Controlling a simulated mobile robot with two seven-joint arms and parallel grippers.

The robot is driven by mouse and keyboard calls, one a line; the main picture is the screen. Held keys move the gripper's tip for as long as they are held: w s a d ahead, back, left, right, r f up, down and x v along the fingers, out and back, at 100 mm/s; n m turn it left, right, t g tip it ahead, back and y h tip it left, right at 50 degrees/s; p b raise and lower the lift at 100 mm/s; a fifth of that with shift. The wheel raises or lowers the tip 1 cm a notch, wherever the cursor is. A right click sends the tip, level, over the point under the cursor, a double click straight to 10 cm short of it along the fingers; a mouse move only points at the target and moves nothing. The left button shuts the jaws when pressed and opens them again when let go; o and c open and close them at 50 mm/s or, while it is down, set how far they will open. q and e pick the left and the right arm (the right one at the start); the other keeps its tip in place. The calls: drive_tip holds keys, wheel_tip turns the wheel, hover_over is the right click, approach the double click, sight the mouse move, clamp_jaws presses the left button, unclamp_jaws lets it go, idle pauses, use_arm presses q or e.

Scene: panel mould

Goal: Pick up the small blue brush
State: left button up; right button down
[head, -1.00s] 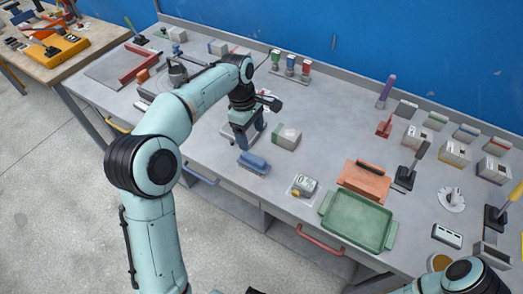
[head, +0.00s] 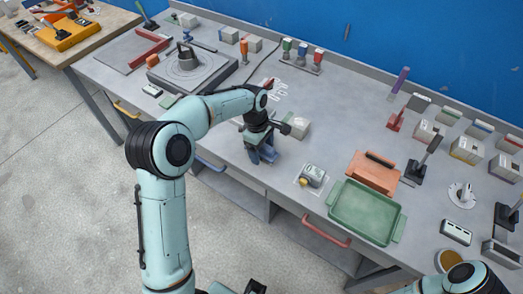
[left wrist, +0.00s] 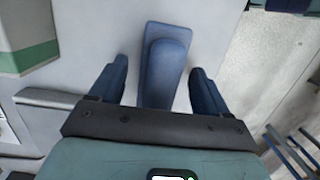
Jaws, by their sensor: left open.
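The small blue brush (left wrist: 168,60) lies on the grey bench in the left wrist view, its long body pointing away from the palm. My left gripper (left wrist: 160,78) is open, with one dark blue finger on each side of the brush and a small gap to each. In the head view my left gripper (head: 262,156) points down over the brush near the bench's front edge. There the gripper mostly hides the brush. My right gripper is out of view; part of my right arm shows at the bottom right.
A white and green box (head: 296,127) stands close behind the gripper; it also shows in the left wrist view (left wrist: 28,38). A green tray (head: 362,212), an orange block (head: 374,172) and a small device (head: 312,176) are to the right. The bench edge is close in front.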

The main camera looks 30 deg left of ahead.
use_arm(q)
drive_tip(key=shift+f, duration=0.1)
drive_tip(key=c, duration=1.1)
